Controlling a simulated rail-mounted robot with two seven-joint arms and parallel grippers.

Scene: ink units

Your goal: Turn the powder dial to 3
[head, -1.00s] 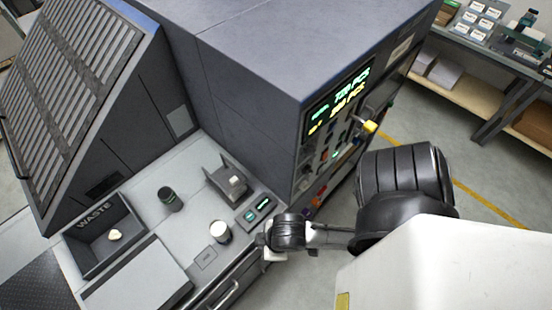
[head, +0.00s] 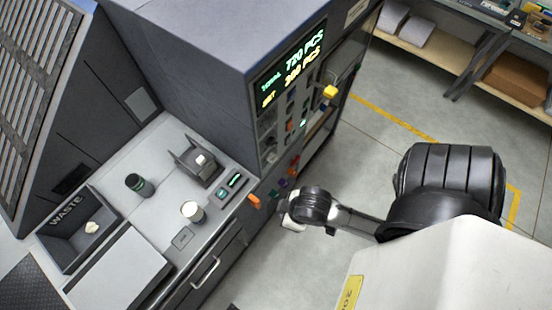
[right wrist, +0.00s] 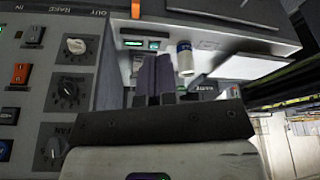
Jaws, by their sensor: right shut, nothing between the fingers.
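The machine's control panel shows at the left of the right wrist view. It carries a white-capped knob (right wrist: 76,46), a black dial (right wrist: 66,91) below it and another black dial (right wrist: 52,148) at the lower left. The small lettering and dial positions are too blurred to tell which one is the powder dial or its setting. My right gripper (right wrist: 153,75) is shut and empty, beside the panel and apart from the dials. In the head view my right wrist (head: 310,206) is in front of the panel; its fingertips are hard to make out. My left gripper is not in view.
The machine's lit display (head: 292,62) reads 720 PCS and 360 PCS. Open floor lies right of the panel.

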